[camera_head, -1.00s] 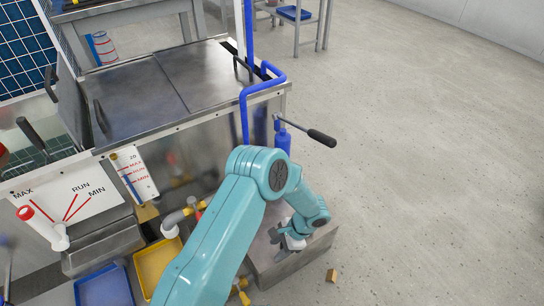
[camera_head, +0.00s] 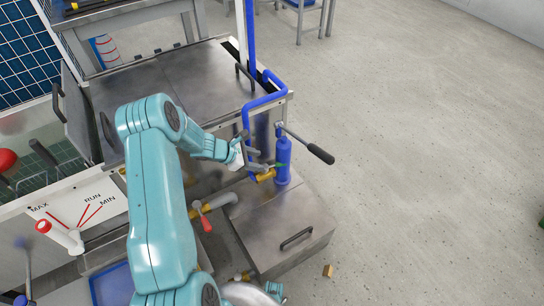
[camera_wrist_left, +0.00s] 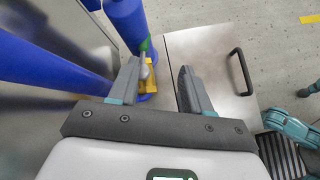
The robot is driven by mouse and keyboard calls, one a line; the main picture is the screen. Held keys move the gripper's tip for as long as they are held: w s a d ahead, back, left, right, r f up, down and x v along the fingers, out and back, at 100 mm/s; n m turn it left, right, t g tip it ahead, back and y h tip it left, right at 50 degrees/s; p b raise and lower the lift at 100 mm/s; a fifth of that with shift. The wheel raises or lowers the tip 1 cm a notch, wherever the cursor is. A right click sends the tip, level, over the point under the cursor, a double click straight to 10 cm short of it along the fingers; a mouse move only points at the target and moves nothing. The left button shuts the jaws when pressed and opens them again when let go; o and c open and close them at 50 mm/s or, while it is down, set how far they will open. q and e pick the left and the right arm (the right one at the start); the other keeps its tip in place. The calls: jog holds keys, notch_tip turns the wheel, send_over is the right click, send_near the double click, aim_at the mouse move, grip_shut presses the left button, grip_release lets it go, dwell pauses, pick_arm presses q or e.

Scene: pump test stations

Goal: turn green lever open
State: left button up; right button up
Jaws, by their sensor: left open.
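The green lever (camera_head: 281,165) is a small handle on a yellow valve (camera_head: 266,175) beside the blue pump cylinder (camera_head: 283,155). In the left wrist view the green lever (camera_wrist_left: 145,44) shows just beyond the left fingertip, above the yellow valve body (camera_wrist_left: 152,75). My left gripper (camera_head: 257,159) is at the valve, open, its fingers close to the lever. I cannot tell whether a finger touches the lever.
A blue pipe (camera_head: 262,101) runs close behind the gripper. A black-handled pump lever (camera_head: 318,153) sticks out to the right. A red-handled valve (camera_head: 206,222) sits lower left. A metal box (camera_head: 300,215) stands below. The floor at right is clear.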

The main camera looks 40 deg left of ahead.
pick_arm(q)
jog(key=s+a+r+n+y, duration=0.1)
jog(key=s+a, duration=0.2)
jog(key=a, duration=0.1)
jog(key=b, duration=0.3)
send_near(270, 165)
jog(key=x, duration=0.7)
jog(key=shift+w+d+f, duration=0.15)
jog(key=shift+w+f, duration=0.05)
jog(key=shift+f, duration=0.05)
jog(key=shift+w+d+f, duration=0.2)
jog(key=shift+w+f, duration=0.2)
jog(key=shift+w, duration=0.15)
grip_shut()
jog(key=shift+s, duration=0.1)
jog(key=shift+a, duration=0.1)
